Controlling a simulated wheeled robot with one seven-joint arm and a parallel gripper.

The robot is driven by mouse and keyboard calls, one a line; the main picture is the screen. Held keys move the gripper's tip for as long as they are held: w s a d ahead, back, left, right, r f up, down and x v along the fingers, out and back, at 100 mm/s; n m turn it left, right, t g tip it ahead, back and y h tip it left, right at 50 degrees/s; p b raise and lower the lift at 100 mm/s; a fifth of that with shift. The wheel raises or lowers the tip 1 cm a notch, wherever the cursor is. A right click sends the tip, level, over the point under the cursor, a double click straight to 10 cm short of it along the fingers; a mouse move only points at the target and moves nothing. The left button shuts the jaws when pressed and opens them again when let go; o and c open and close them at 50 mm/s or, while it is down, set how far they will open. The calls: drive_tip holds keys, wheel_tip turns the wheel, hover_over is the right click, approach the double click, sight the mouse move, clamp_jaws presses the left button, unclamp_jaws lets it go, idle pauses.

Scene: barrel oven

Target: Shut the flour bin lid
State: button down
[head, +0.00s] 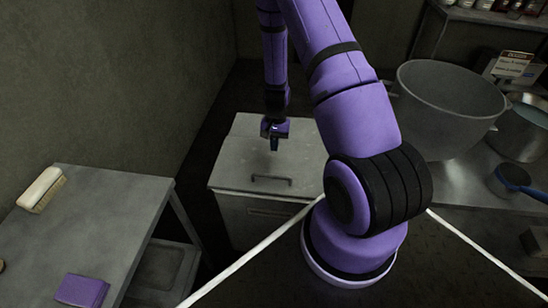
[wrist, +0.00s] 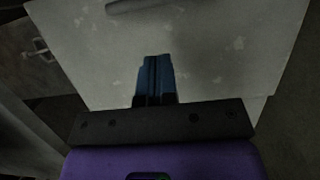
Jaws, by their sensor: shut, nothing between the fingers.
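The flour bin (head: 243,222) is a grey box in the middle of the head view. Its flat grey lid (head: 234,160) lies down over the top, with a dark bar handle (head: 271,180) near the front edge. In the wrist view the lid's pale, speckled surface (wrist: 215,50) fills most of the picture, with the handle (wrist: 130,4) at the top edge. My gripper (head: 274,148) is over the lid, behind the handle, with its fingers pointing down. Its blue fingers (wrist: 155,62) are together and hold nothing. I cannot tell whether the fingertips touch the lid.
A grey table (head: 105,205) on the left holds a brush (head: 41,188) and a purple block (head: 81,290). A metal counter on the right holds a large pot (head: 450,105), a steel bowl (head: 523,130) and a blue-handled brush (head: 515,183). A wall stands behind the left table.

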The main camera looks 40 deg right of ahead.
sight(273, 176)
wheel_tip(273, 176, up, 3)
drive_tip(key=w+d, duration=0.2)
drive_tip(key=d, duration=0.1)
drive_tip(key=x, duration=1)
drive_tip(key=shift+a+f, duration=0.2)
drive_tip(key=shift+f, duration=0.1)
drive_tip(key=shift+s+a, duration=0.9)
drive_tip(key=shift+a, duration=0.05)
drive_tip(key=shift+s+a+f, duration=0.15)
drive_tip(key=shift+s+a, duration=0.25)
drive_tip(key=shift+a, duration=0.05)
drive_tip(key=shift+s+a, duration=0.8)
drive_tip(key=shift+a, duration=0.1)
